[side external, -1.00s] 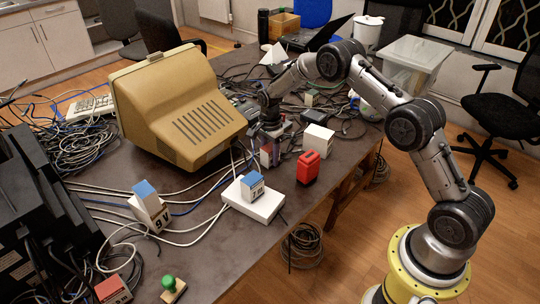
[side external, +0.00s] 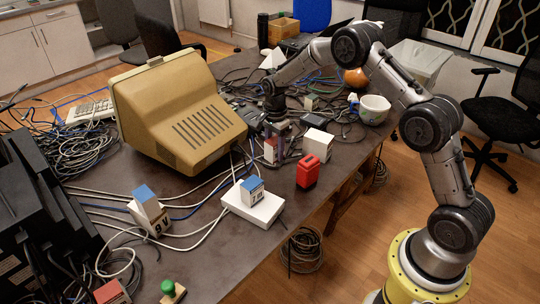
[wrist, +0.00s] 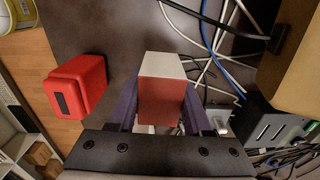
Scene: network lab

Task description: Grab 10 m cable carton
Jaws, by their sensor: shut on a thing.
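My gripper (side external: 275,146) points down at the table beside the beige monitor, its purple fingers closed on a small red and white carton (wrist: 160,98). In the wrist view the carton sits between both fingers, its red face towards the camera and its white face beyond. In the side view the carton (side external: 271,151) is partly covered by the fingers, and no lettering on it is readable. I cannot tell how far it is off the table.
The beige monitor (side external: 182,110) is close on the left. A white box (side external: 317,143) and a red canister (side external: 308,172) stand to the right. Blue-topped cartons (side external: 148,210) (side external: 252,189) are in front, one on a white device (side external: 262,206). Cables lie around; a white mug (side external: 374,109) is behind.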

